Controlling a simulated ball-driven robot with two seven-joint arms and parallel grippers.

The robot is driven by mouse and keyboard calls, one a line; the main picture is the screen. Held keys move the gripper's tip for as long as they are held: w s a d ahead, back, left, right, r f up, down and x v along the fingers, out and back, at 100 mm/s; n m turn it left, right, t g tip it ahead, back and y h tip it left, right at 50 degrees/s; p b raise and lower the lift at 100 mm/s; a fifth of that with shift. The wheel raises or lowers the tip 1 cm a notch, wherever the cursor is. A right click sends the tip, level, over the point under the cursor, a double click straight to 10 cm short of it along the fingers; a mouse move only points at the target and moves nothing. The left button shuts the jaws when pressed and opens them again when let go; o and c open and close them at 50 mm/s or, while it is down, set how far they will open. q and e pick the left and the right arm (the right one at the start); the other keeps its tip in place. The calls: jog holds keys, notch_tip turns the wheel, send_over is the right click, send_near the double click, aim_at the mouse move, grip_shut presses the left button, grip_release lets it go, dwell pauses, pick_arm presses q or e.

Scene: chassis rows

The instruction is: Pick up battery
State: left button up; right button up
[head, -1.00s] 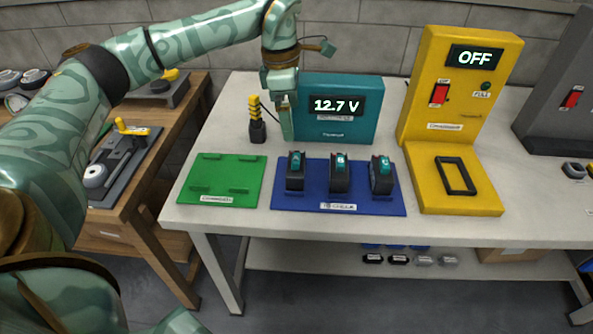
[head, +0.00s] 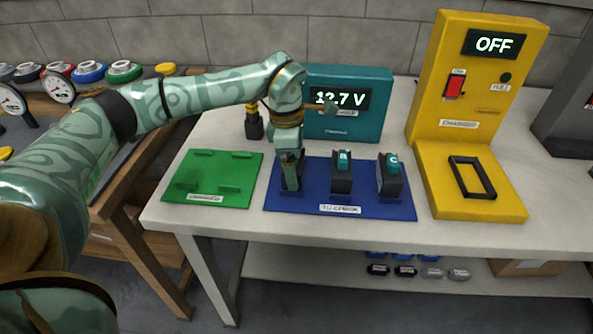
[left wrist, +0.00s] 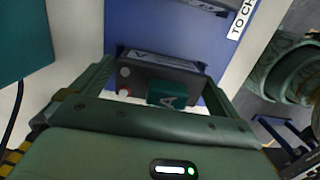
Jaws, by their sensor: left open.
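Batteries with teal tops stand in a row on a blue mat (head: 320,208) labelled to check. My left gripper (head: 290,182) is over the leftmost one, battery A, and hides most of it in the head view. In the left wrist view battery A (left wrist: 158,75) lies between the two open fingers (left wrist: 155,80), with its teal cap marked A near the palm. Battery B (head: 341,175) and battery C (head: 390,178) stand to the right on the mat. My right gripper is not in view.
A green mat (head: 215,170) with low ridges, empty, lies to the left. A teal meter (head: 378,110) reading 12.7 V stands behind. A yellow charger (head: 432,205) reading OFF stands at right, its black-framed slot empty.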

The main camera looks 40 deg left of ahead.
pick_arm(q)
jog(key=shift+s+r, duration=0.1)
jog(key=shift+r, duration=0.15)
jog(key=shift+c, duration=0.9)
jog(key=c, duration=1)
